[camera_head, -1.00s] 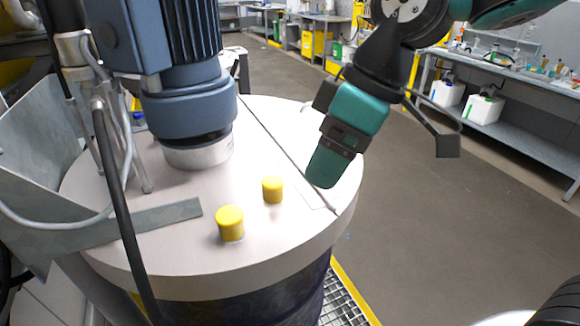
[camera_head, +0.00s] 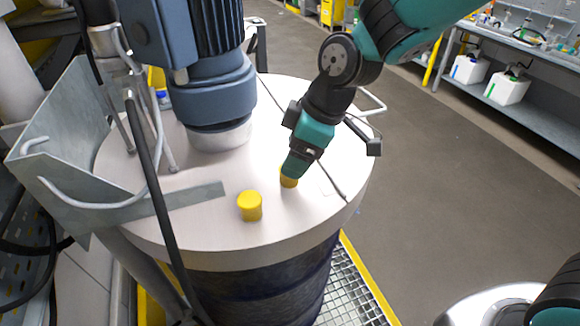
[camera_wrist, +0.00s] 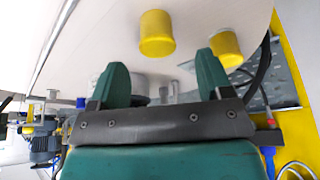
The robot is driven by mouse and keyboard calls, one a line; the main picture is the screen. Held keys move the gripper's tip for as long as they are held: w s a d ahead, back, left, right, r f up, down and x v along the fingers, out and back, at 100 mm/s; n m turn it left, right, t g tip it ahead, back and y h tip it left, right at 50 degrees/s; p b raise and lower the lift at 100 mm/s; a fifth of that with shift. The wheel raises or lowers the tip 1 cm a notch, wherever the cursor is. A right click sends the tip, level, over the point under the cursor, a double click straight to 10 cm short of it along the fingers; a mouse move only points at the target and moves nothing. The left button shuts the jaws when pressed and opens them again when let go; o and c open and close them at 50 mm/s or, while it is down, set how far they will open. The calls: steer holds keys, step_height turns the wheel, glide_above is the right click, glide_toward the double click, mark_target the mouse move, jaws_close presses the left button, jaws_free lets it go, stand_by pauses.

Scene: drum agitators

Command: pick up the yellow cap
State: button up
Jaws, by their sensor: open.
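Two yellow caps stand on the pale drum lid (camera_head: 190,225). The one nearer the head camera (camera_head: 250,206) is in plain view, and in the wrist view it is probably the cap at the right (camera_wrist: 228,46). The other yellow cap (camera_head: 289,182) is partly hidden behind my gripper (camera_head: 294,168). In the wrist view a cap (camera_wrist: 157,34), probably that same one, stands ahead of the gap between the fingers of my gripper (camera_wrist: 157,68). My gripper is open and empty, its fingers spread apart.
A blue-grey motor (camera_head: 212,90) stands on the lid left of my gripper. A grey metal plate (camera_head: 160,205) and a black cable (camera_head: 150,190) reach over the lid's left side.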

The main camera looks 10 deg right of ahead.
steer(key=shift+d+p+x, duration=0.15)
steer(key=shift+p+x, duration=0.45)
steer(key=shift+x, duration=0.65)
steer(key=shift+d+p+x, duration=0.2)
steer(key=shift+p+x, duration=0.35)
steer(key=shift+x, duration=0.7)
steer(key=shift+f, duration=0.15)
steer(key=c, duration=1)
